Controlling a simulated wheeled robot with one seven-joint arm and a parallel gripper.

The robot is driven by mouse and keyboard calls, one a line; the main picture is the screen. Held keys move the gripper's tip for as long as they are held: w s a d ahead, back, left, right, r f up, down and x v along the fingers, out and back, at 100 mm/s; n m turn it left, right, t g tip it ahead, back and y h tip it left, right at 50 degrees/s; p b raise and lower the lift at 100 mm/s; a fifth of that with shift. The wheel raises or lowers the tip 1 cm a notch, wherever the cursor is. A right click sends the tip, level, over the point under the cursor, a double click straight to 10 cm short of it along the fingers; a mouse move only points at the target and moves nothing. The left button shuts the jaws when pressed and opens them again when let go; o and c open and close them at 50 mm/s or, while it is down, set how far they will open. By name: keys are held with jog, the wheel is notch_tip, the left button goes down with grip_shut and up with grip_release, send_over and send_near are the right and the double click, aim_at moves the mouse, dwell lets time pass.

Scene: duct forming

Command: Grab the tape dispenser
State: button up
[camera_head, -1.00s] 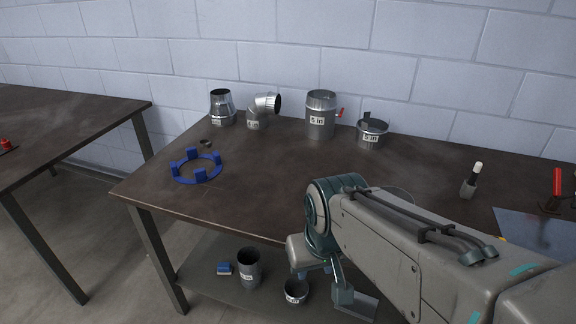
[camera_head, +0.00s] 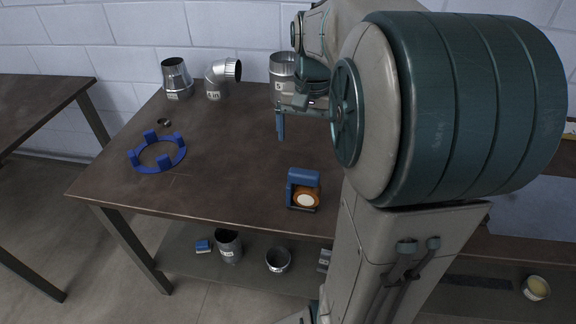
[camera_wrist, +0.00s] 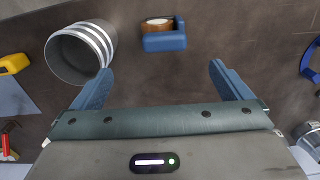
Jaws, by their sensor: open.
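The tape dispenser (camera_head: 303,189) is a blue holder with a brown-orange roll. It stands on the brown table near its front edge. In the wrist view the dispenser (camera_wrist: 164,40) is at the top middle, beyond my fingertips. My gripper (camera_head: 283,122) hangs over the table, farther back than the dispenser; one blue finger shows clearly and my arm hides much of the rest. In the wrist view my gripper (camera_wrist: 160,72) has its two blue fingers wide apart with nothing between them. The dispenser is apart from the fingers.
A blue ring stand (camera_head: 157,154), a tapered duct (camera_head: 176,79) and an elbow duct (camera_head: 221,78) are at the table's left. Bare tabletop separates the ring stand and dispenser.

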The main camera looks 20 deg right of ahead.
aim_at(304, 172)
notch_tip(304, 172, down, 8)
jog(key=shift+w+f+p, duration=0.1)
jog(key=shift+w+f, duration=0.05)
jog(key=shift+f, duration=0.75)
jog(key=shift+w+f+p, duration=0.15)
jog(key=shift+w+f, duration=0.05)
jog(key=shift+f, duration=0.7)
jog(key=shift+w+f+p, duration=0.1)
jog(key=shift+w+f, duration=0.05)
jog(key=shift+f, duration=0.75)
jog(key=shift+r, duration=0.1)
jog(key=c, duration=1.6)
